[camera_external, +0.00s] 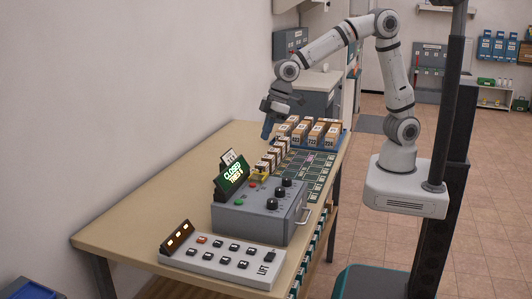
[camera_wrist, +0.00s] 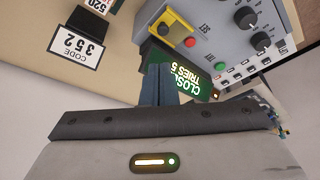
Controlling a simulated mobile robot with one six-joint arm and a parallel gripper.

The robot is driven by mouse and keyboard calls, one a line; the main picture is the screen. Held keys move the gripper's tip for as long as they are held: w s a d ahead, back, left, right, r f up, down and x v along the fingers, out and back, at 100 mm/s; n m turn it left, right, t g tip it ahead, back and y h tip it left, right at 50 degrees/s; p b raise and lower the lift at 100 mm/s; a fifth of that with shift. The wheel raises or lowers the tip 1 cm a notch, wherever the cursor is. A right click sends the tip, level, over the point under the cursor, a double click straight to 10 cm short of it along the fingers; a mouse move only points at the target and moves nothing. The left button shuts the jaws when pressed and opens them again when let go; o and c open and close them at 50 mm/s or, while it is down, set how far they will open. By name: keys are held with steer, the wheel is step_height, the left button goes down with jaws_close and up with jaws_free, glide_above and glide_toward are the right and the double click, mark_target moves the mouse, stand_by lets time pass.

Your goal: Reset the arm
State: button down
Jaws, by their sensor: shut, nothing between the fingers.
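My arm reaches over the table from the right, and my gripper (camera_external: 267,130) points down above the table near its wall side. It also shows in the wrist view (camera_wrist: 157,72), where its blue fingers are together with nothing between them. Below and nearer the camera stands a grey control box (camera_external: 245,213) with black knobs, a red and a green button. A sign (camera_external: 232,176) reading CLOSED and TRIES 5 stands at its back. My gripper is apart from the box. In the wrist view the fingers overlap part of the sign (camera_wrist: 190,80).
A small card reading CODE 352 (camera_wrist: 78,43) stands by the sign. A button panel (camera_external: 222,259) labelled LIFT sits at the near end of the table (camera_external: 125,222). Numbered boxes (camera_external: 318,132) stand at the far end. A green grid (camera_external: 305,170) lies between. The wall is close on the left.

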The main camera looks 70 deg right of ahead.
stand_by(0.3)
steer(key=s+d+r+m+h, duration=0.15)
steer(key=s+d, duration=0.25)
steer(key=d, duration=0.4)
steer(key=s+d+r+m, duration=0.1)
steer(key=s+d+m, duration=0.2)
steer(key=d, duration=0.5)
steer(key=s+d+r+m, duration=0.2)
steer(key=s+d, duration=0.2)
steer(key=d, duration=0.4)
steer(key=s+d+f+m+h, duration=0.1)
steer(key=s+d+f+m, duration=0.1)
steer(key=s+d, duration=0.4)
steer(key=s, duration=0.2)
steer(key=shift+s+d, duration=0.3)
steer(key=c, duration=2.2)
jaws_free()
steer(key=shift+r+m, duration=0.1)
steer(key=shift+m, duration=0.15)
